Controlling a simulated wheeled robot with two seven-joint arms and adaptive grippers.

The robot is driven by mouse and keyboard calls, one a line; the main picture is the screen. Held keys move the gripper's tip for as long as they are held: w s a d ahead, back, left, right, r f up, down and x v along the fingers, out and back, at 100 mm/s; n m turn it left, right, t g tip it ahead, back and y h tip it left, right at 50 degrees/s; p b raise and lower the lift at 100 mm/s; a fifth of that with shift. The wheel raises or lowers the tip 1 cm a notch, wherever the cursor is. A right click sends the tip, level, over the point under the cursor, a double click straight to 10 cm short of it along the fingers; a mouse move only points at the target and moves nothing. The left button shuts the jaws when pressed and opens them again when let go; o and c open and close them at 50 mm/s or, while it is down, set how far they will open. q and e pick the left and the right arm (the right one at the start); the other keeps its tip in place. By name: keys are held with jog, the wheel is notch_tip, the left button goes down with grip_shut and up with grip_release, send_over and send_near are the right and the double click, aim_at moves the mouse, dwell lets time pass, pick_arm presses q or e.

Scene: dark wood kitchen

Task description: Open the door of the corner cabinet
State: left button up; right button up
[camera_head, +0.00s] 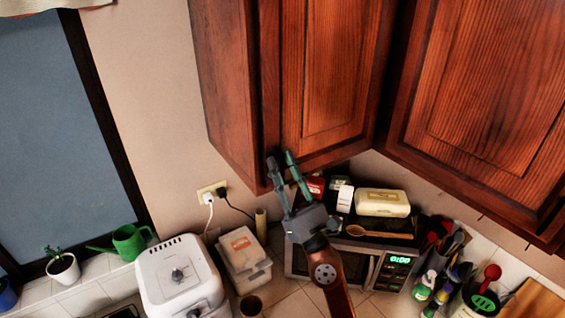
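The corner cabinet (232,85) is dark reddish wood and hangs high on the wall, upper middle of the head view. Its panelled door (335,65) faces me and looks closed or nearly so. A dark vertical line runs along the door's left edge. My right gripper (283,160) points up at the lower left corner of the door. Its two fingers are apart, with the door's bottom left edge behind or between them; I cannot tell which, nor whether they touch it. My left gripper is not in view.
A second wall cabinet (490,90) hangs at the right. Below stand a microwave (365,268) with a butter box (382,202) and wooden spoon (378,234) on top, a white air fryer (178,275), plastic containers (244,250) and utensils (450,270).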

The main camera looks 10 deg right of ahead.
jog(key=shift+c, duration=0.2)
grip_shut()
dwell(0.6)
